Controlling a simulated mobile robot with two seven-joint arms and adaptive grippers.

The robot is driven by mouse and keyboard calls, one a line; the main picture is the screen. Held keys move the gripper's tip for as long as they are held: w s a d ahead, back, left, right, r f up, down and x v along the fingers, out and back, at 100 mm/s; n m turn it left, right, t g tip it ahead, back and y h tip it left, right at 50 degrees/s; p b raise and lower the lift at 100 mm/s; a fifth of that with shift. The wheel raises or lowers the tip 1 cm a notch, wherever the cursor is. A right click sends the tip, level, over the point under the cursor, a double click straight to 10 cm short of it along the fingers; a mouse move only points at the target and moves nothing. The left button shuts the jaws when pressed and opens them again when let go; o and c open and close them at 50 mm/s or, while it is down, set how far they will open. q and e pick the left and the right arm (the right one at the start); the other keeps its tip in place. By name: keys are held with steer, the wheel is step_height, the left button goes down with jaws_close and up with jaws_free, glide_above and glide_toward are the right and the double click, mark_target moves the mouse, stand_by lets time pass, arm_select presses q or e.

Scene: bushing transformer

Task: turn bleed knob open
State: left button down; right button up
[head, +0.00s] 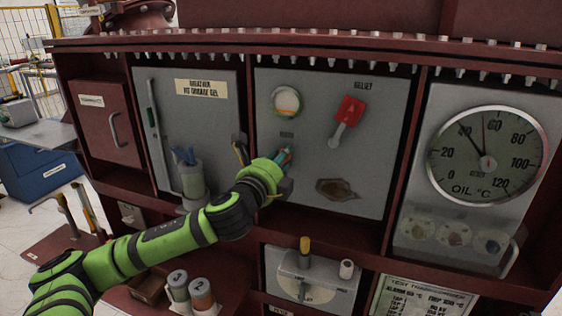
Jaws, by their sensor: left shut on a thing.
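My left arm reaches in from the lower left to the grey middle panel (383,105). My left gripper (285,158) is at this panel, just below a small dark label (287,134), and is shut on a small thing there. The bleed knob is not clearly visible; the gripper covers the spot, so I take the held thing to be the knob. Its turn angle cannot be told. My right gripper is not in view.
Above the gripper is a round sight glass (286,102), with a red relief lever (350,110) to its right. A brown stain or plate (337,189) lies lower right. A large oil dial (487,156) is at right.

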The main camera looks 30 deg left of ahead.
arm_select(q)
steer(key=shift+n+y+b, duration=0.5)
steer(key=shift+n+b, duration=0.05)
steer(key=shift+n, duration=7.35)
steer(key=c, duration=1.1)
jaws_free()
steer(key=shift+o, duration=0.8)
steer(key=shift+a+f, duration=0.1)
